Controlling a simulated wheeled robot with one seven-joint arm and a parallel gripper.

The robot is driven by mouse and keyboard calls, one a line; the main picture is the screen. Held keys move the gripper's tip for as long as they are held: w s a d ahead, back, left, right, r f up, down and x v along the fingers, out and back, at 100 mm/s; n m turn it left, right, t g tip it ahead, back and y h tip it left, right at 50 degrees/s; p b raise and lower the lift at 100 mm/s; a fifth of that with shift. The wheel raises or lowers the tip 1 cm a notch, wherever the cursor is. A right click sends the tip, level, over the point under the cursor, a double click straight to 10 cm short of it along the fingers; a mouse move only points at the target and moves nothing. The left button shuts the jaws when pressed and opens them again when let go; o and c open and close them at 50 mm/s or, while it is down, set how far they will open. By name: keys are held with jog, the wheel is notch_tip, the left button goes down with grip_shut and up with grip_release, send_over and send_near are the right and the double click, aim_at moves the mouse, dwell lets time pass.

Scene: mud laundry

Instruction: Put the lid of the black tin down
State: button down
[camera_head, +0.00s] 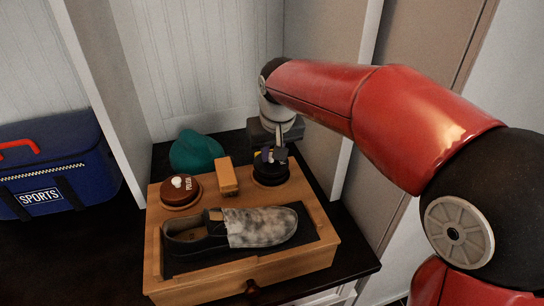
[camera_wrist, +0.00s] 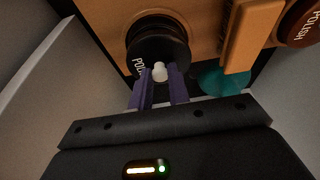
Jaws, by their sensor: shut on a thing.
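The black tin (camera_head: 270,176) stands at the back right of the wooden shoe-care box. Its dark lid (camera_wrist: 163,52) has a pale knob (camera_wrist: 160,72) and fills the space before my fingers in the wrist view. My gripper (camera_wrist: 160,78), with purple fingers, is shut on the lid's knob. In the head view my gripper (camera_head: 272,155) comes down from above at the tin. The lid is over or very close to the tin; I cannot tell whether they touch. Part of the tin is hidden by the lid and the fingers.
The wooden box (camera_head: 325,257) bears a grey shoe (camera_head: 262,227) in front. A wooden brush (camera_head: 227,177) and a brown polish tin (camera_head: 180,192) stand left of the black tin. A teal cloth (camera_head: 195,150) lies behind. A blue sports bag (camera_head: 55,165) is far left; wall panels close in behind.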

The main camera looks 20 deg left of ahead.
aim_at(276, 170)
jog(key=shift+f, duration=0.7)
jog(key=shift+f, duration=0.2)
jog(key=c, duration=1.3)
grip_release()
jog(key=v, duration=0.8)
jog(key=shift+f, duration=0.1)
jog(key=shift+d, duration=0.1)
